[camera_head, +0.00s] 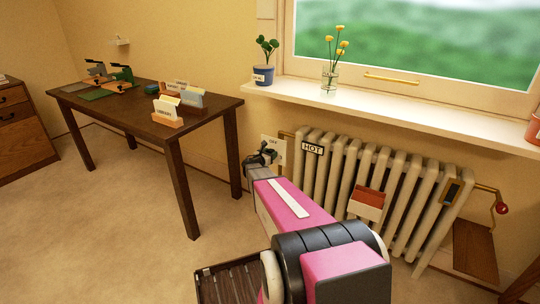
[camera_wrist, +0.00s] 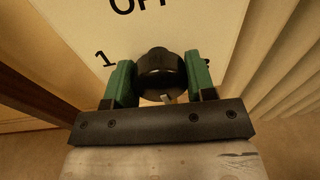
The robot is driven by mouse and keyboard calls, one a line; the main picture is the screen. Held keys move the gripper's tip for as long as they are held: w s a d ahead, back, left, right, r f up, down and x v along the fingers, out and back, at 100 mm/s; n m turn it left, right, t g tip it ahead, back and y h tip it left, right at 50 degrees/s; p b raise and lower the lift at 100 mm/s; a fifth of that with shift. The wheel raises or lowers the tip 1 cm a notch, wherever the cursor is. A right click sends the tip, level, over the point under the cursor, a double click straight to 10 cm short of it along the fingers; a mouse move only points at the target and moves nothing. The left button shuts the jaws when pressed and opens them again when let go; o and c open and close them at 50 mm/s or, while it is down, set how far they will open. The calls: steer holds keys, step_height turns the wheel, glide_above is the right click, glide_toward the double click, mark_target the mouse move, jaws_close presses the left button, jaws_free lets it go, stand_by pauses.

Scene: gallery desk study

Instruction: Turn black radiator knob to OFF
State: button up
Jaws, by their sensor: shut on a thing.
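The black radiator knob (camera_wrist: 162,72) is in the wrist view, between the two green fingers of my gripper (camera_wrist: 160,84), which are shut on its sides. A small pale mark shows at the knob's lower edge. Behind it is a cream dial plate (camera_wrist: 195,25) with "OFF" at the top and "1" at the left; a mark at the right is partly hidden by a finger. In the head view my gripper (camera_head: 262,155) reaches the dial plate (camera_head: 272,149) at the radiator's left end, and the knob is hard to make out there.
The cream radiator (camera_head: 345,175) with a "HOT" sign (camera_head: 313,149) stands right of my gripper, under the windowsill (camera_head: 400,110). A red-and-white box (camera_head: 367,203) is at its front. A dark desk (camera_head: 150,120) stands to the left, with open carpet before it.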

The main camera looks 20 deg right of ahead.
steer(key=m, duration=0.9)
steer(key=shift+t+y, duration=0.4)
steer(key=m, duration=0.5)
steer(key=shift+s+t, duration=0.1)
steer(key=shift+t, duration=0.2)
steer(key=m, duration=0.4)
steer(key=shift+m, duration=0.3)
steer(key=m+t, duration=0.1)
steer(key=m, duration=0.3)
steer(key=shift+m, duration=0.3)
steer(key=m, duration=0.9)
steer(key=shift+f+h, duration=0.1)
steer(key=shift+h, duration=0.2)
steer(key=shift+m, duration=2.1)
steer(key=shift+m+h, duration=0.3)
